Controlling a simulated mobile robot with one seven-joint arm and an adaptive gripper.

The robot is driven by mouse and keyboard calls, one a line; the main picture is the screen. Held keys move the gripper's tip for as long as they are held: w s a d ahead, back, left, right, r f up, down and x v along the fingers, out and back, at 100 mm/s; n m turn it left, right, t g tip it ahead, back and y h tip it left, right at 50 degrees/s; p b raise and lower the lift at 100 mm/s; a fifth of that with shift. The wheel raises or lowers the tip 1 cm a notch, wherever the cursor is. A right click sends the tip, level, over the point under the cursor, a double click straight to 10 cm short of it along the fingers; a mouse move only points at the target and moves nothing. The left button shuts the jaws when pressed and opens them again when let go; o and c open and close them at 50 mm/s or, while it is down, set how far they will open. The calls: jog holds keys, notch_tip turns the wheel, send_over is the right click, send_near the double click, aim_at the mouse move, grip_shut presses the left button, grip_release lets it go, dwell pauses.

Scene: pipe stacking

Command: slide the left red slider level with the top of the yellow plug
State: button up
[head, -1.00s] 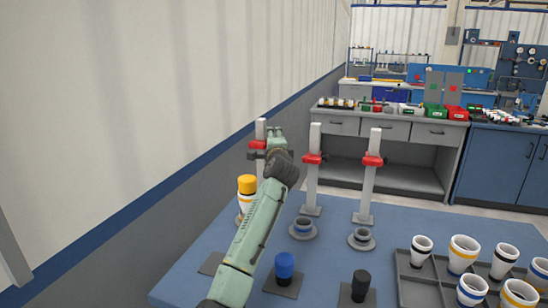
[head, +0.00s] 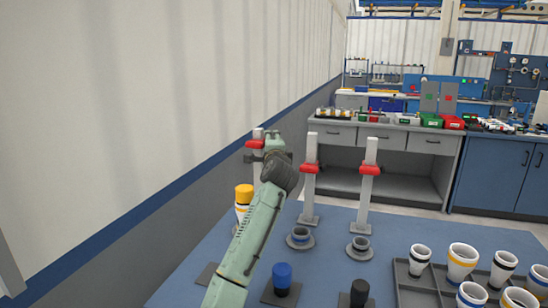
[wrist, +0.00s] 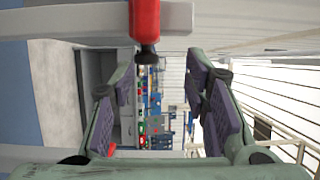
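The left red slider (head: 254,144) is near the top of the left white post (head: 258,133). In the wrist view, the slider (wrist: 146,20) shows with its black knob (wrist: 146,52). The lower finger is close to the knob; contact cannot be told. The yellow plug (head: 244,194) sits on a white cup in front of the post. The slider appears higher in the picture than the plug's top.
Two more posts with red sliders (head: 310,168) (head: 370,169) stand to the right. Grey ring bases, a blue plug (head: 282,276) and a black plug (head: 360,292) are on the blue table. A tray (head: 403,285) of cups is at right; the wall is at left.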

jog(key=s+b, duration=0.2)
jog(key=s, duration=0.7)
jog(key=shift+s+d+f, duration=0.2)
jog(key=shift+s+d, duration=0.15)
dwell(0.3)
dwell(0.4)
jog(key=shift+r, duration=0.1)
